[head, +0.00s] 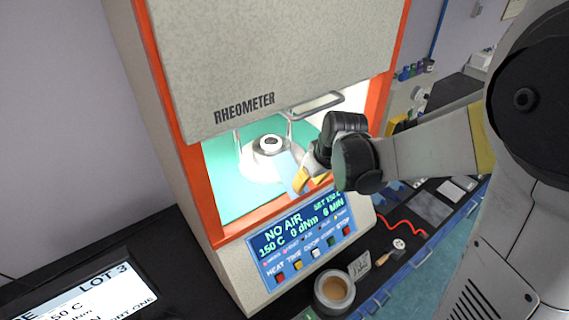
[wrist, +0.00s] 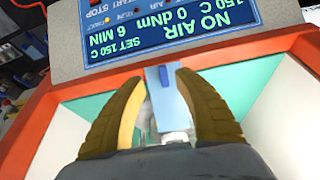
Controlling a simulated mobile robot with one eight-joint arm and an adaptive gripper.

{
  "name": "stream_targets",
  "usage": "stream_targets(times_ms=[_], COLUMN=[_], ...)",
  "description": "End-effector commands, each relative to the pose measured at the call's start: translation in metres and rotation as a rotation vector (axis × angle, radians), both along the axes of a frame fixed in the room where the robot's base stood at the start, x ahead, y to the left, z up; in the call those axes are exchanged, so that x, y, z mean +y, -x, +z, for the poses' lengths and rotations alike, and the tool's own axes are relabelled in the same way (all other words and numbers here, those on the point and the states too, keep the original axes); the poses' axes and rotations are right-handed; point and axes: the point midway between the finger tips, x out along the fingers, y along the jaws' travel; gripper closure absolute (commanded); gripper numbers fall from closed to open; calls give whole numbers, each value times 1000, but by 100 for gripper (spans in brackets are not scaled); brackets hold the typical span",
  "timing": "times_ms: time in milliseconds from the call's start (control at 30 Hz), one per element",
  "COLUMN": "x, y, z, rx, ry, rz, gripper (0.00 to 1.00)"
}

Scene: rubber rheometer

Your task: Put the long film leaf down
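My gripper (head: 304,178) is inside the open front bay of the rheometer (head: 240,105). In the wrist view its two yellow fingers (wrist: 160,76) stand on either side of a pale blue film leaf (wrist: 167,92) and appear shut on it. In the head view the leaf (head: 289,166) shows as a pale, see-through strip beside the fingers, left of the gripper. It is tilted and near the round die (head: 270,144) in the middle of the bay. I cannot tell whether the leaf touches anything below it.
The raised grey hood with its handle (head: 316,105) is above the gripper. The orange frame (head: 207,195) edges the bay. The display panel (head: 300,238) reads NO AIR.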

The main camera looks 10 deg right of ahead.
Motion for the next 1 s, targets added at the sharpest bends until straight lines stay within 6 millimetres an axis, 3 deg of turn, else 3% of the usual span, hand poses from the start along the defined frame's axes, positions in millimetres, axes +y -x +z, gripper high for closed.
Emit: stream_targets(times_ms=[300, 567, 600, 700, 733, 1000], x=[12, 12, 12, 12, 12, 12], y=[-18, -19, -19, -19, -19, -19], z=[-38, -41, -41, -41, -41, -41], rx=[0, 0, 0, 0, 0, 0], ry=[1, 0, 0, 0, 0, 0], rz=[1, 0, 0, 0, 0, 0], gripper=[62, 62, 66, 97, 100, 100])
